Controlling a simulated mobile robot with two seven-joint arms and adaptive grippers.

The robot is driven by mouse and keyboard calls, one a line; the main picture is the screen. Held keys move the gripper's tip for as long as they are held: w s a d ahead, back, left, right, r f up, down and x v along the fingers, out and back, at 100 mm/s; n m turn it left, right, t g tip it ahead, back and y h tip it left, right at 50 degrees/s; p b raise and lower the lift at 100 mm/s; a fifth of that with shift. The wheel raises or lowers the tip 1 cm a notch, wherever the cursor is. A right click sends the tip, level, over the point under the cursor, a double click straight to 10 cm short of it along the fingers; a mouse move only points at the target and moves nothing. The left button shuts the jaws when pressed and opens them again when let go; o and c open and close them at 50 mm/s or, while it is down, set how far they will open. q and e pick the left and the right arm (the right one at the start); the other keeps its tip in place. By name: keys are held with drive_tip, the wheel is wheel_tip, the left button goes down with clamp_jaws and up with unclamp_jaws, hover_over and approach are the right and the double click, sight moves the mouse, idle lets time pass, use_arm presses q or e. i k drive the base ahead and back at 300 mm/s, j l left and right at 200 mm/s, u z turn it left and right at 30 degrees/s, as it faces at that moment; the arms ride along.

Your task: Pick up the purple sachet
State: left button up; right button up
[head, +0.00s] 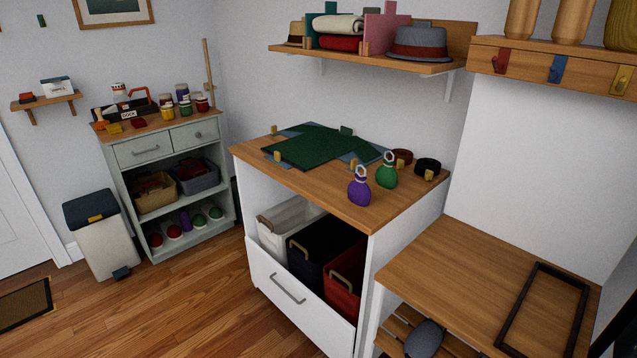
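The purple sachet (359,188) stands upright on the wooden top of the white cabinet (318,215), near its front edge. It is a small rounded pouch with a pale ring at its top. A similar green sachet (387,172) stands just behind it to the right, very close to it. Neither of my grippers shows in the head view.
A dark green folded cloth (315,145) covers the back left of the cabinet top. Dark round rolls (428,166) lie at the back right. A shelf with hats (420,42) hangs above. A lower wooden bench (465,270) with a dark frame (543,308) adjoins at right.

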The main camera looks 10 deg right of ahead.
sight(360, 192)
drive_tip(key=i+j+u, duration=0.3)
drive_tip(key=i+u, duration=0.15)
drive_tip(key=i+j+u, duration=0.15)
drive_tip(key=i+u, duration=0.3)
drive_tip(key=i+z, duration=0.35)
drive_tip(key=i+j+z, duration=0.1)
drive_tip(key=i+z, duration=0.25)
drive_tip(key=i+j+z, duration=0.2)
drive_tip(key=i+z, duration=0.2)
